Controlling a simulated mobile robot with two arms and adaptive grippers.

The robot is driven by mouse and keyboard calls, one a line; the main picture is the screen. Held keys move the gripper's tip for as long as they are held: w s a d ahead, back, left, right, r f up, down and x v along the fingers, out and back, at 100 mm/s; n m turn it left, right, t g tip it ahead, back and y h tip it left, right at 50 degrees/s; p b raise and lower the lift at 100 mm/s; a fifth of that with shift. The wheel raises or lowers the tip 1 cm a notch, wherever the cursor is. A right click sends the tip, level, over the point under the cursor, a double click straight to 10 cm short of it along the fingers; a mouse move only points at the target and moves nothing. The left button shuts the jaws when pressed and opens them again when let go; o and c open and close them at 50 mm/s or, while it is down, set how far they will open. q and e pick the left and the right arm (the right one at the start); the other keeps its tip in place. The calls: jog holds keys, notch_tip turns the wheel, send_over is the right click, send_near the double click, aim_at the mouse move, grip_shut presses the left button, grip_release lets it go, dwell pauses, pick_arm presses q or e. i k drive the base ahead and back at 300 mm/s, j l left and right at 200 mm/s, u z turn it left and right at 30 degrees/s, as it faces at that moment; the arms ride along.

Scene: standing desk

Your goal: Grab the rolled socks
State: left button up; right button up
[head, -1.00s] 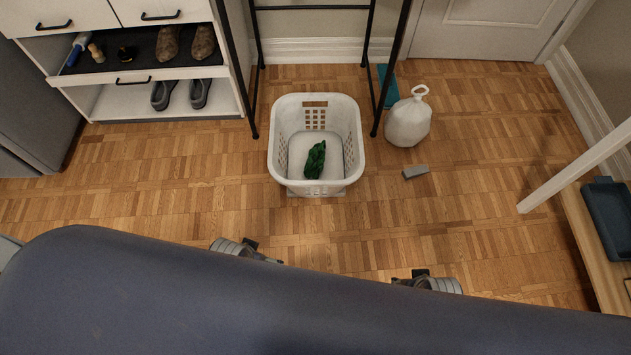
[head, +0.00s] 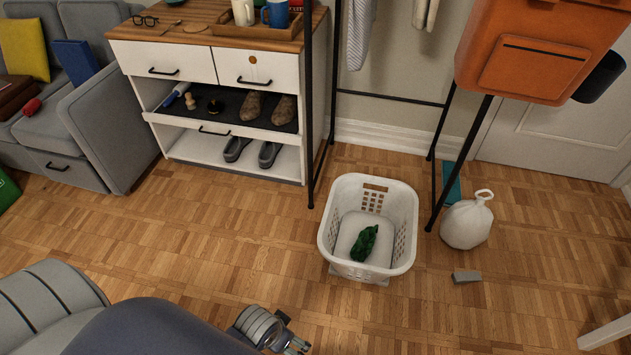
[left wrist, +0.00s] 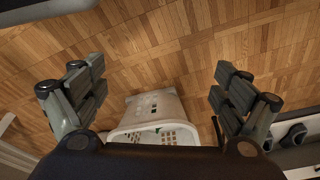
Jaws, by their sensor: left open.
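A crumpled dark green bundle (head: 364,243), which may be the rolled socks, lies on the bottom of the white laundry basket (head: 327,232). The basket stands on the floor in the head view. In the left wrist view the basket (left wrist: 155,107) shows between and beyond my fingers, with only a speck of green visible through it. My left gripper (head: 297,346) is at the bottom edge of the head view, short of the basket. In the left wrist view my left gripper (left wrist: 160,92) is wide open and empty. My right gripper is out of view.
A black clothes rack (head: 437,170) stands behind the basket, with an orange bag (head: 535,65) on it. A white tied bag (head: 467,222) and a small grey block (head: 467,277) are right of the basket. A shoe cabinet (head: 180,60) and grey sofa (head: 110,125) stand left. A small red item (head: 32,106) lies on the sofa.

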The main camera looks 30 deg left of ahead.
aim_at(32, 108)
jog(key=u, duration=2.35)
